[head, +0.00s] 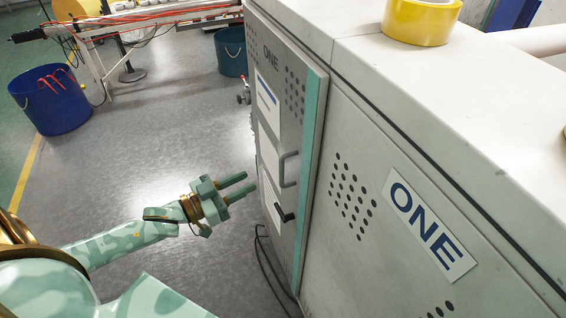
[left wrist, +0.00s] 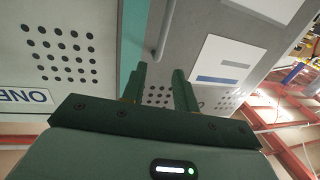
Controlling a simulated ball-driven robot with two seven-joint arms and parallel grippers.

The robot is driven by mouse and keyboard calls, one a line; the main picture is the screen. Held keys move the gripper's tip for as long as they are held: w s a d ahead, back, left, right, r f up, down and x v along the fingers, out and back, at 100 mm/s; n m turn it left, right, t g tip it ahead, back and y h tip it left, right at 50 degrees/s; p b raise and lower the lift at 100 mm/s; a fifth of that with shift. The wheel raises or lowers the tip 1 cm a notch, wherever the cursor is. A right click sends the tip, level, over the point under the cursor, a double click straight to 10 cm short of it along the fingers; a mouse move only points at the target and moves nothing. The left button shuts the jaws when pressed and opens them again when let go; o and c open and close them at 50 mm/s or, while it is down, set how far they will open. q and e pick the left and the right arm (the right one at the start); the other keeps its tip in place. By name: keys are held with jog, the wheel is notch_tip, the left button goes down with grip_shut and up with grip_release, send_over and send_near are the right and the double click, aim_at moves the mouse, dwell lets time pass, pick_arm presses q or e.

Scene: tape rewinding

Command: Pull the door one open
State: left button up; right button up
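Door one (head: 290,130) is a grey panel on the left face of the white cabinet, with a teal strip along its near edge. It looks shut or nearly so; I cannot tell exactly. Its bar handle (head: 287,169) is grey, with a black latch (head: 286,214) below it. My left gripper (head: 252,185) is open and empty, to the left of the handle and apart from it. In the left wrist view, the handle (left wrist: 164,32) lies beyond the two open fingertips (left wrist: 159,68), roughly in line with the gap. My right gripper is out of view.
The cabinet's near side (head: 390,240) carries a ONE label (head: 426,225). A yellow tape roll (head: 421,22) sits on top. Black cables lie on the floor by the door's foot. Blue bin (head: 50,100) and teal bin (head: 232,52) stand farther back. Open floor lies left of the door.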

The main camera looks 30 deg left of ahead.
pick_arm(q)
send_over(282, 184)
jog(key=shift+w+a, duration=0.15)
jog(key=shift+w, duration=0.2)
grip_shut()
